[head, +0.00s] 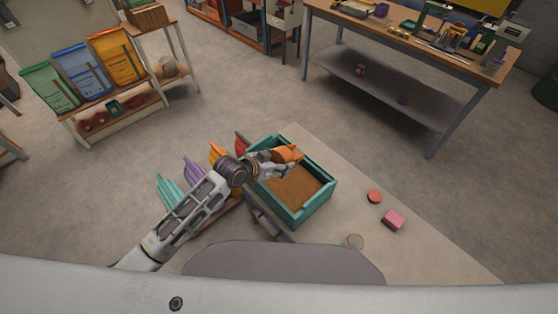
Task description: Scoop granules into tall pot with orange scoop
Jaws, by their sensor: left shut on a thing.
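My left gripper (276,164) is over the far part of a teal-walled bin (316,209). It is shut on the orange scoop (289,152), which shows just beyond the fingers near the bin's far rim. Whether the scoop holds granules cannot be made out. Brown granules (295,187) fill the bin's floor. My right gripper is not in view.
A red round piece (374,196) and a pink block (393,219) lie right of the bin. Teal (168,190), purple (194,170), orange (217,152) and red (241,143) upright pieces stand left of it. The table's right part (440,262) is clear.

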